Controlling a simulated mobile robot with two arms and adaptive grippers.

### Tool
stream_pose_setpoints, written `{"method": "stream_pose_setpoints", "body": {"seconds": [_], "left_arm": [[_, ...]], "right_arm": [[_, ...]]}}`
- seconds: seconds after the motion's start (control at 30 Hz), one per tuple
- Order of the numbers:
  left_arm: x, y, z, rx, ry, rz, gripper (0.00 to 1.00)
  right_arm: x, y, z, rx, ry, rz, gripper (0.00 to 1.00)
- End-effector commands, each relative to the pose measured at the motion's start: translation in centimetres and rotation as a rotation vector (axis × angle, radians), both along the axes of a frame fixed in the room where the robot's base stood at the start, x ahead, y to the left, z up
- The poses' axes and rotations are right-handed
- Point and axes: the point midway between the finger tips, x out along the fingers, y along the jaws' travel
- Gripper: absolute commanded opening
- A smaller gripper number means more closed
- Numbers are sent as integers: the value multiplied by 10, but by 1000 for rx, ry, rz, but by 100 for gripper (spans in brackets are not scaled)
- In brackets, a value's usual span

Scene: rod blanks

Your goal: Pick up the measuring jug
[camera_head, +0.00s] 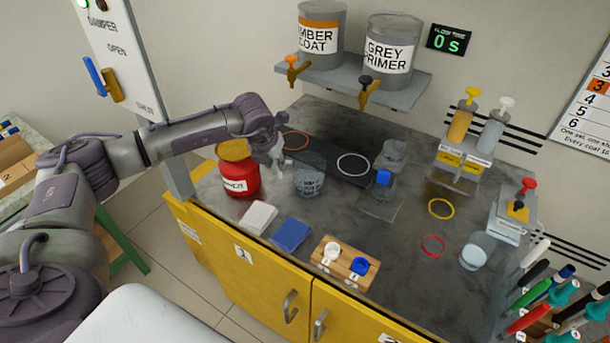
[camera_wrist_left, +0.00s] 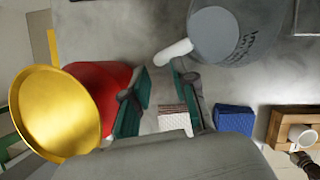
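The measuring jug (camera_head: 308,181) appears to be the clear grey vessel with dark lettering on the worktop, right of the red tin. In the left wrist view the jug (camera_wrist_left: 238,38) is at the top right, with a pale handle-like bar pointing toward my fingers. My left gripper (camera_head: 273,158) is above the worktop between the red tin and the jug. In the left wrist view the left gripper (camera_wrist_left: 161,76) has its teal-padded fingers apart, with the bar's end just beyond the tips. Nothing is held.
The red tin (camera_head: 240,180) with a yellow lid stands close on the gripper's left. White (camera_head: 258,217) and blue (camera_head: 291,234) pads lie in front. A wooden cup block (camera_head: 345,262) stands nearer the front edge. A tank shelf (camera_head: 350,82) overhangs the back.

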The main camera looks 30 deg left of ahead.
Motion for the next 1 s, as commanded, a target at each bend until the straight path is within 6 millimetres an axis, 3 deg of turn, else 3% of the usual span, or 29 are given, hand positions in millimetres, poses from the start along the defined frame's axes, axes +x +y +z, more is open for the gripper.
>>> {"method": "stream_pose_setpoints", "body": {"seconds": [0.17, 0.43, 0.73, 0.9, 1.0], "left_arm": [[5, 0, -10, 1, 1, -1, 27], [20, 2, -46, -1, 2, 0, 27], [23, 3, -52, 0, 0, -1, 27], [23, 3, -51, 0, -1, -1, 0], [23, 3, -51, 0, -1, -1, 0]], "right_arm": [[0, 2, 6, 2, 0, -1, 40], [0, 4, 17, 4, 1, -3, 40], [-1, 3, 16, 4, 1, -3, 40], [-1, 3, 16, 4, 1, -3, 40], [-1, 3, 16, 4, 1, -3, 40]]}}
